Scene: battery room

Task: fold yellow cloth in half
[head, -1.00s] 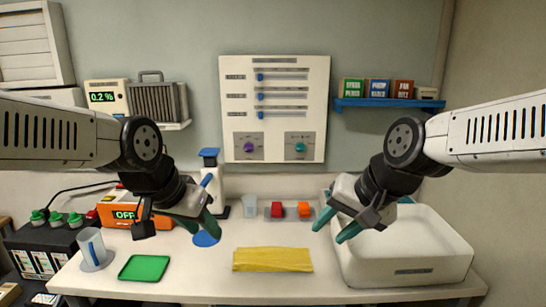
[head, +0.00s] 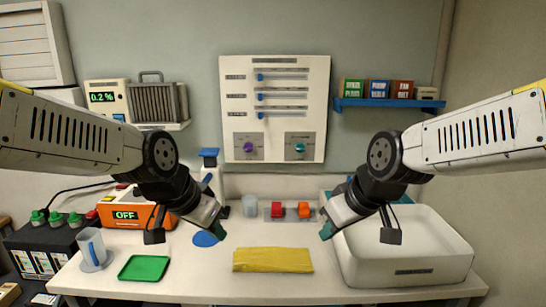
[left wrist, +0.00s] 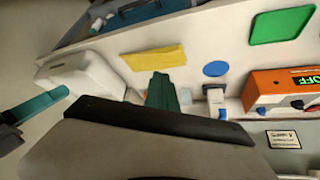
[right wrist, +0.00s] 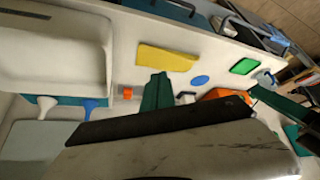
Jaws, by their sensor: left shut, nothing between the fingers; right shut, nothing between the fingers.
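The yellow cloth (head: 272,260) lies flat on the white table as a narrow strip, front and centre in the head view. It also shows in the left wrist view (left wrist: 154,58) and the right wrist view (right wrist: 166,58). My left gripper (head: 220,232) is shut and empty, above the table to the left of the cloth and behind it. My right gripper (head: 326,232) is shut and empty, to the right of the cloth and behind it, near the white basin. Neither gripper touches the cloth. I cannot tell how many layers it has.
A white basin (head: 410,272) stands right of the cloth. A green tray (head: 144,268), a blue disc (head: 205,239) and an orange device (head: 128,214) reading OFF are on the left. Red (head: 277,210) and orange (head: 304,210) blocks sit behind.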

